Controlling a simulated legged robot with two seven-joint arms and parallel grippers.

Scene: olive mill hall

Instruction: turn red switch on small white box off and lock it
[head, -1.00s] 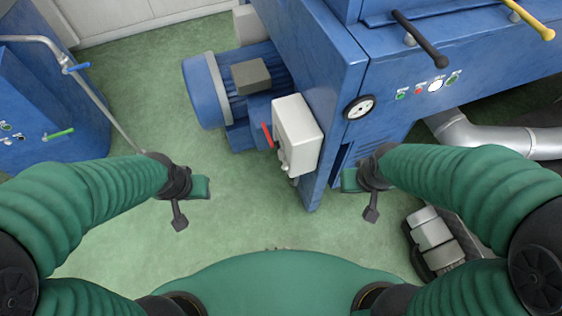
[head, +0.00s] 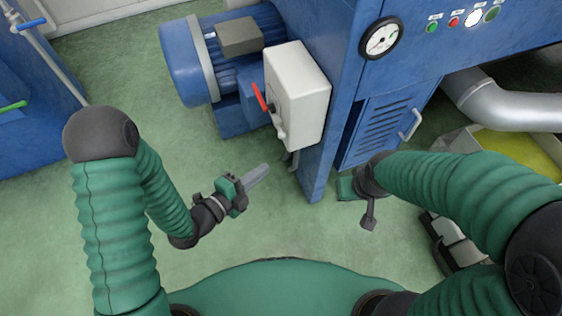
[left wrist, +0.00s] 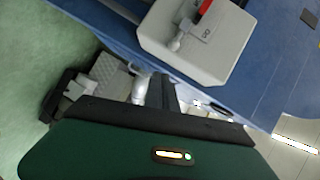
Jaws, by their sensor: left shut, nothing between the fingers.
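The small white box (head: 303,95) is mounted on the side of the blue machine. Its red switch handle (head: 259,97) sticks out of its left face, and a small light grey fitting (head: 281,130) is below it. In the left wrist view the white box (left wrist: 190,55) is at the top, with the red switch (left wrist: 205,6) cut by the edge. My left gripper (head: 264,169) is shut and empty, below and left of the box, apart from it. Its fingers (left wrist: 163,90) also show in the left wrist view. My right gripper (head: 346,188) is right of the box; its fingers are not clearly visible.
A blue motor (head: 205,65) stands left of the box. The blue machine's panel has a gauge (head: 381,38) and several buttons. A silver pipe (head: 505,105) is at the right. Green floor (head: 130,90) is open at left and below the box.

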